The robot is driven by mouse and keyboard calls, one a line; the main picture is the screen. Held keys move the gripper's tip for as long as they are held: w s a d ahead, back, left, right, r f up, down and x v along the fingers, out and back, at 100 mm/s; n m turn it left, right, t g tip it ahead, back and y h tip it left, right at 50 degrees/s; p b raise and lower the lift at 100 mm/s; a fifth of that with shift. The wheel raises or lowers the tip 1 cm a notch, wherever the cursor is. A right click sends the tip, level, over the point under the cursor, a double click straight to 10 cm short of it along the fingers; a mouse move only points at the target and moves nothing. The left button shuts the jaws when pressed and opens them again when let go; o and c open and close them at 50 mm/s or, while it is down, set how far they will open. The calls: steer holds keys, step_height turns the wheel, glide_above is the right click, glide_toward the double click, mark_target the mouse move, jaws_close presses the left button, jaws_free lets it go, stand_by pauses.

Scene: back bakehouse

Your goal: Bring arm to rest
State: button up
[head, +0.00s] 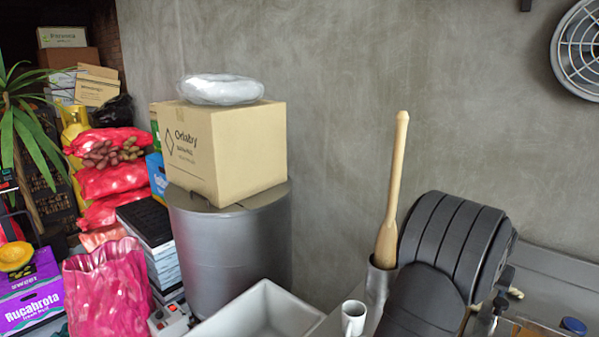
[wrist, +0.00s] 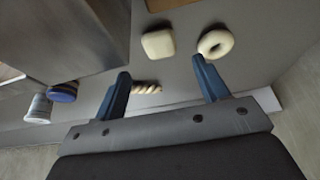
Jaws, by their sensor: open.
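My gripper (wrist: 161,67) shows in the wrist view with its two blue fingers spread apart and nothing between the tips. Past the fingers lies a grey surface (wrist: 180,75) with a pale square dough piece (wrist: 158,43), a pale ring (wrist: 215,43) and a twisted piece (wrist: 147,88). The twisted piece shows just beyond the left finger, and the ring is above the right fingertip. In the head view my dark arm fills the lower right and hides much of the worktop; the gripper's fingers cannot be made out there.
A wooden paddle-like tool (head: 393,190) stands in a metal canister (head: 378,282) close beside my arm. A white mug (head: 353,318) and a white bin (head: 262,316) are left of it. A carton (head: 240,150) sits on a grey drum (head: 235,240). A grey block (wrist: 70,35) fills the wrist view's upper left.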

steer(key=v, duration=0.5)
steer(key=x, duration=1.2)
steer(key=shift+f, duration=0.15)
step_height(320, 180, up, 11)
steer(key=s+a+r, duration=0.2)
steer(key=s+a, duration=0.1)
steer(key=a, duration=0.3)
steer(key=s+a+r, duration=0.2)
steer(key=a+r, duration=0.1)
steer(key=a, duration=0.3)
steer(key=f, duration=0.9)
steer(key=shift+s+a+f, duration=0.2)
steer(key=shift+a+f, duration=0.05)
steer(key=shift+a, duration=0.05)
steer(key=shift+v, duration=1.85)
